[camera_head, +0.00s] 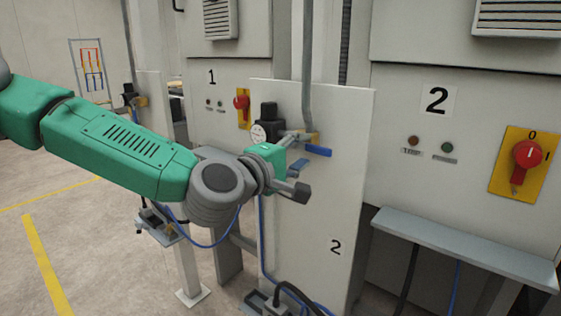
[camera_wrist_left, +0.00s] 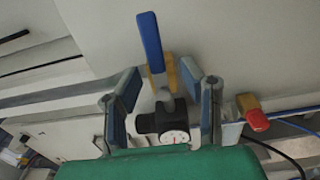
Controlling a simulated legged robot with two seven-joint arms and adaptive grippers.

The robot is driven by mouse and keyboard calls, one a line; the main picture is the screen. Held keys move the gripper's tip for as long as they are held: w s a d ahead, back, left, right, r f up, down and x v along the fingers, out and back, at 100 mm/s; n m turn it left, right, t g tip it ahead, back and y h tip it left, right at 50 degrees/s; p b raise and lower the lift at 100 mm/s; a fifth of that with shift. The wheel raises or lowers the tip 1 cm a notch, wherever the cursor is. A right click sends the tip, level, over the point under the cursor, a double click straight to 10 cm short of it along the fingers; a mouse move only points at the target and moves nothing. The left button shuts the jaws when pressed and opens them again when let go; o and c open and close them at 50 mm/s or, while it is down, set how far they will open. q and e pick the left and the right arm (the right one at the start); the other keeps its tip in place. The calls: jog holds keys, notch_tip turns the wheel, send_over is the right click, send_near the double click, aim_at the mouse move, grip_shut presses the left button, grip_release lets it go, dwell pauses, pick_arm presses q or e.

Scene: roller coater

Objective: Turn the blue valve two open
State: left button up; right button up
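The blue valve lever (camera_head: 318,151) sticks out to the right from a brass fitting on the pale panel marked 2 (camera_head: 345,200). In the left wrist view the lever (camera_wrist_left: 151,42) lies beyond the fingertips, with its brass fitting (camera_wrist_left: 160,73) between them in the picture. My left gripper (camera_head: 300,179) is just below the lever in the head view. Its two fingers stand wide apart in the left wrist view (camera_wrist_left: 159,77), with nothing held between them. Whether a finger touches the fitting cannot be told. My right gripper is not in view.
A black pressure gauge (camera_head: 264,126) sits beside the valve, close to my left gripper. A grey vertical pipe (camera_head: 307,70) rises above the valve. A red switch on a yellow plate (camera_head: 527,155) and a grey ledge (camera_head: 465,245) are at right. Open floor (camera_head: 110,260) lies at left.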

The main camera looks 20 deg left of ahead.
pick_arm(q)
jog(key=v, duration=0.9)
jog(key=shift+a, duration=0.25)
jog(key=shift+s, duration=0.1)
